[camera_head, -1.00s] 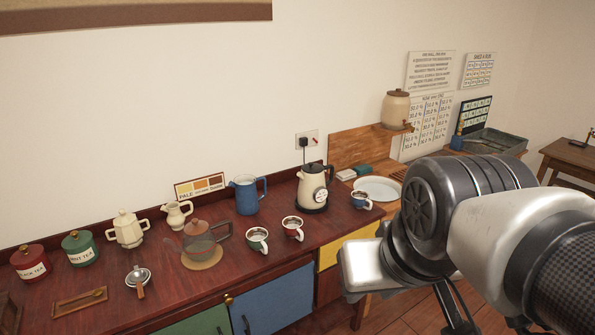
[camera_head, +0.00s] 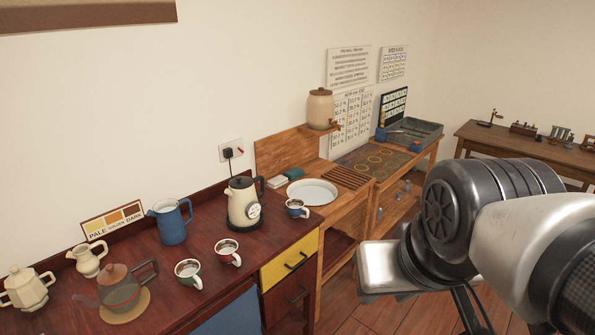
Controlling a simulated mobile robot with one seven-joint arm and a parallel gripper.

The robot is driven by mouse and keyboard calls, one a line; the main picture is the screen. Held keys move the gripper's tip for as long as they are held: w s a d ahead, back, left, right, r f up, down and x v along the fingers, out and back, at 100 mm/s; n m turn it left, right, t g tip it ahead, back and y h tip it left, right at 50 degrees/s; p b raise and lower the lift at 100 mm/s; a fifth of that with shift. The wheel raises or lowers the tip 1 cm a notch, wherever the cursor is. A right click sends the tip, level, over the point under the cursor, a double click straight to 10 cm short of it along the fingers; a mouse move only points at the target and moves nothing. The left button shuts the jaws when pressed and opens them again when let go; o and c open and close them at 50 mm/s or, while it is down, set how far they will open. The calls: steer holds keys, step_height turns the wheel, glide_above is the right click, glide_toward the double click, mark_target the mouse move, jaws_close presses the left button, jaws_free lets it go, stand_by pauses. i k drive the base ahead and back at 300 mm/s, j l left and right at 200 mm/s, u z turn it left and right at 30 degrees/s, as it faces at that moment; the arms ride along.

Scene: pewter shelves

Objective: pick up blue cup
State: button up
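The blue cup (camera_head: 297,208) is a small cup with a blue outside and a pale inside. It stands upright near the right end of the dark red counter, right of the kettle and in front of the white plate. My arm is at the lower right, apart from the cup and nearer the camera. Thin dark parts at the bottom edge below the arm may belong to my gripper, but they are cut off. I cannot see its fingertips or whether it holds anything.
A cream kettle (camera_head: 243,204) stands left of the blue cup. A blue pitcher (camera_head: 171,222) is further left. A white plate (camera_head: 312,193) lies on the wooden bench behind. Open floor lies right of the counter.

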mark_target(295, 211)
steer(key=i+l+u, duration=0.4)
steer(key=i+l, duration=0.35)
steer(key=i+l+u, duration=0.2)
steer(key=i+l, duration=0.2)
steer(key=i+l+u, duration=0.2)
steer(key=i+l, duration=0.15)
steer(key=l, duration=0.2)
steer(key=i+l+u, duration=0.15)
steer(key=i+l, duration=0.15)
steer(key=l, duration=0.25)
